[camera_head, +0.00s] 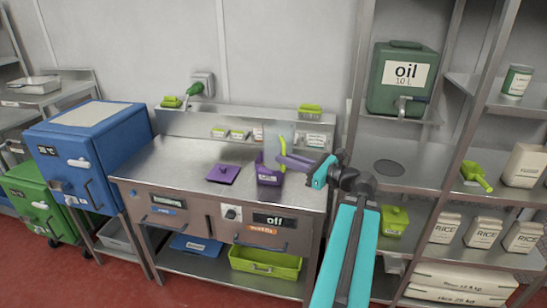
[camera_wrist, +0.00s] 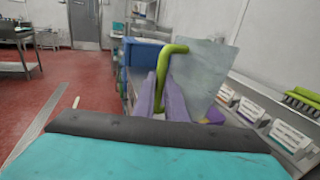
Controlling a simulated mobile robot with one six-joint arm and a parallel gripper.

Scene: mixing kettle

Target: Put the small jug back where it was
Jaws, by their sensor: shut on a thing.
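The small jug has a pale, see-through body and a lime-green handle. In the head view, the jug (camera_head: 274,136) shows above a purple container (camera_head: 268,175) on the steel bench. In the wrist view, the jug's body (camera_wrist: 208,65) is just beyond the fingers, with the curved handle (camera_wrist: 165,62) between them. My gripper (camera_head: 285,160) has purple fingers, which also show in the wrist view (camera_wrist: 163,98). They are shut on the handle. The jug looks upright and raised; its base is hard to make out.
The steel bench (camera_head: 185,160) carries a purple lid-like piece (camera_head: 223,174). A back ledge holds labelled packets and lime brushes (camera_head: 310,111). A green oil can (camera_head: 404,80) stands on the right shelf rack, above a partly bare shelf with a dark round mark (camera_head: 389,167). A blue box (camera_head: 88,140) stands left.

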